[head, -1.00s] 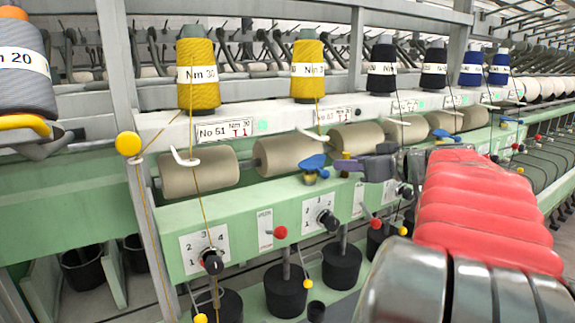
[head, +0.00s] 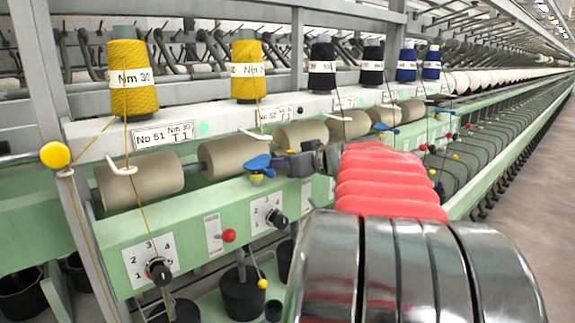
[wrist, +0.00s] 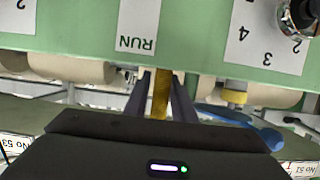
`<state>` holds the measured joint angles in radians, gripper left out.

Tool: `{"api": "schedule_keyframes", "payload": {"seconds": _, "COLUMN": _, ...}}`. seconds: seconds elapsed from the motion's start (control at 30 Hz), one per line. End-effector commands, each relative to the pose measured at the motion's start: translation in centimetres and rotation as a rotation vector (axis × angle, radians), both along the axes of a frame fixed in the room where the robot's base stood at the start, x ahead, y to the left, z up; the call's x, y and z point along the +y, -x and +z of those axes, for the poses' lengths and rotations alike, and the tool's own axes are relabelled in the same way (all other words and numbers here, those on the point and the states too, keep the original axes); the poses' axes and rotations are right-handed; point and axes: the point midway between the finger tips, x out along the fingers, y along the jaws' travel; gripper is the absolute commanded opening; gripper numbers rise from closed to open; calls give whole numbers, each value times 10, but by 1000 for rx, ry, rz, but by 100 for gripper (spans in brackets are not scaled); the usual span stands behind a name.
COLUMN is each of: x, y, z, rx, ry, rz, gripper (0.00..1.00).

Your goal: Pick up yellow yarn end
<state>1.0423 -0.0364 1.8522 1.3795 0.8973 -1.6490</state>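In the head view, a yellow yarn cone (head: 134,85) and a second yellow cone (head: 248,75) stand on the rail. Yellow yarn (head: 143,215) runs down from the first cone past a white guide. A small yellow ball (head: 263,284) hangs on a thin thread lower down; I cannot tell whether it is the yarn end. My gripper (head: 297,164) is at the machine front, right of a blue and yellow knob. In the wrist view, my gripper's dark fingers (wrist: 160,90) stand apart with a yellowish strip (wrist: 160,96) between them; whether they grip it is unclear.
A green panel with dials (head: 268,215) and a red knob (head: 229,236) lies below. The blue knob (head: 257,163) is close left of my gripper. Beige rolls (head: 140,180) line the machine. Black pots (head: 242,293) stand below. Free floor (head: 540,200) lies at the right.

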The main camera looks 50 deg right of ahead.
Motion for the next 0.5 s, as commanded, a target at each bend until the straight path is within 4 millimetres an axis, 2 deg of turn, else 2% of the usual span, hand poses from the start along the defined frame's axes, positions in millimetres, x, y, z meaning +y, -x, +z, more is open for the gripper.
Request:
{"api": "schedule_keyframes", "payload": {"seconds": 0.13, "x": 0, "y": 0, "z": 0, "rx": 0, "ry": 0, "rz": 0, "gripper": 23}}
{"api": "schedule_keyframes", "payload": {"seconds": 0.5, "x": 0, "y": 0, "z": 0, "rx": 0, "ry": 0, "rz": 0, "gripper": 0}}
